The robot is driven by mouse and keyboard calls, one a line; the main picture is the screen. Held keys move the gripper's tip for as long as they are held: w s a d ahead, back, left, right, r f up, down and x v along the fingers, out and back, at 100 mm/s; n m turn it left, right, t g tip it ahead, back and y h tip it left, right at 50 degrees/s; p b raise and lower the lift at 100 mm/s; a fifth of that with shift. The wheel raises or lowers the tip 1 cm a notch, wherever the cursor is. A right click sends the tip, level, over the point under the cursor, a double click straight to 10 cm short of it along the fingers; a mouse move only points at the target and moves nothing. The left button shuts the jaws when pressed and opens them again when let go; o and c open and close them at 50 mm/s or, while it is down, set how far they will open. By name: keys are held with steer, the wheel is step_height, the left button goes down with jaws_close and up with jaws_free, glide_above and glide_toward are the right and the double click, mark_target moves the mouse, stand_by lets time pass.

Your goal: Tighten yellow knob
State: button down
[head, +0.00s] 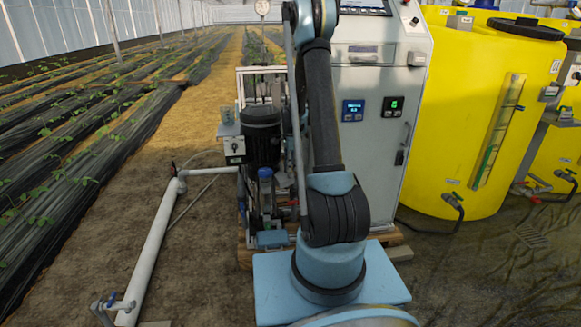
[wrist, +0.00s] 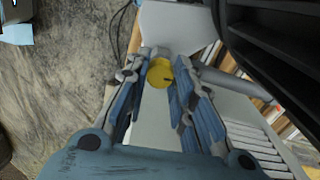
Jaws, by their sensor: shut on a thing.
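The yellow knob (wrist: 160,73) shows in the wrist view as a round yellow disc with a small dark mark near its right side. My gripper (wrist: 160,75) has its two blue-padded fingers on either side of the knob, with the fingertips closed on it. The knob sits at the far end between the fingers, in front of a pale grey surface. In the head view my arm stands in front of the skid, and neither my gripper nor the knob can be made out there.
A grey cabinet (head: 384,130) with small displays stands behind my arm. A dark motor (head: 262,135) and piping are left of it. Large yellow tanks (head: 475,110) stand at right. A white pipe (head: 150,255) runs along the ground at left. Crop rows fill the far left.

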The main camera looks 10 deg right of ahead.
steer(key=shift+w+m, duration=0.1)
steer(key=shift+m, duration=0.5)
steer(key=c, duration=1.3)
jaws_free()
steer(key=shift+c, duration=0.2)
steer(key=shift+r, duration=0.1)
step_height(320, 180, up, 12)
